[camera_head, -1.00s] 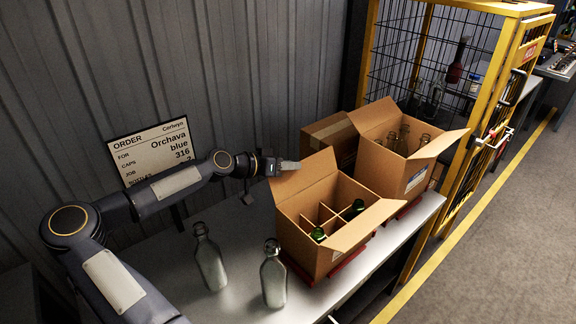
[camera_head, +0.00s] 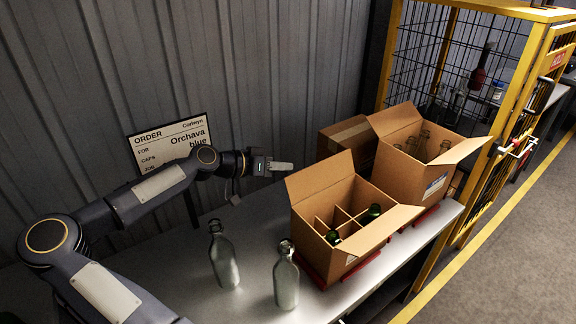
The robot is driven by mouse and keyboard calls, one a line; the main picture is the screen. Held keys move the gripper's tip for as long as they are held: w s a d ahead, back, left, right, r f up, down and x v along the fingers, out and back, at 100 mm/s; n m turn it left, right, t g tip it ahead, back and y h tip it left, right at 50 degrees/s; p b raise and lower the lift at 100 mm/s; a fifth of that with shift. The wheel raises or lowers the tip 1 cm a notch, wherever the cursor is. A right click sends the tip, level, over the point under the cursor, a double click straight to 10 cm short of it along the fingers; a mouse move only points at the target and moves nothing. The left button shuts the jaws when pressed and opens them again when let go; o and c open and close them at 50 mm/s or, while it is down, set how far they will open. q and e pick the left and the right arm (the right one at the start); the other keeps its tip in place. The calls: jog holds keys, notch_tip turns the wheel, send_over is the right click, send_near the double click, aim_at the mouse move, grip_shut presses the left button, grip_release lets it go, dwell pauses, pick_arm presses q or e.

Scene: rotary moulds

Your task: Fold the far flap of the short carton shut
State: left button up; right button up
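The nearer open carton (camera_head: 318,243) is brown cardboard with dividers inside and two green-necked bottles (camera_head: 371,213) in its cells. I take it as the short carton. Its far flap (camera_head: 322,177) stands up and leans outward at the back left. Its near flap (camera_head: 377,229) sticks out to the front right. My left gripper (camera_head: 281,166) is just left of the far flap's upper left corner, apparently apart from it. Its fingers show edge-on as one pale bar, so their opening is unclear. No object shows in it. My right gripper is out of view.
A second open carton (camera_head: 425,178) with several clear bottles stands behind, beside a closed box (camera_head: 347,134). Two empty glass bottles (camera_head: 223,258) (camera_head: 286,279) stand on the grey table (camera_head: 180,270). An order sign (camera_head: 170,143) stands behind my arm. A yellow-framed cage (camera_head: 480,80) is at right.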

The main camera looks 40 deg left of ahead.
aim_at(322, 175)
pick_arm(q)
jog(key=shift+a+f+n+h+p, duration=0.2)
jog(key=shift+n+h+p, duration=0.15)
jog(key=shift+n, duration=0.35)
grip_shut()
jog(key=w+a+f+n+t+h+p, duration=0.3)
jog(key=a+f+n, duration=0.35)
jog(key=n, duration=0.85)
jog(key=w+d+r+t+p, duration=0.1)
jog(key=w+d+r+p, duration=0.1)
jog(key=w+d, duration=0.4)
jog(key=d+p, duration=0.1)
jog(key=d, duration=0.2)
jog(key=shift+r+p, duration=0.2)
jog(key=shift+p, duration=0.15)
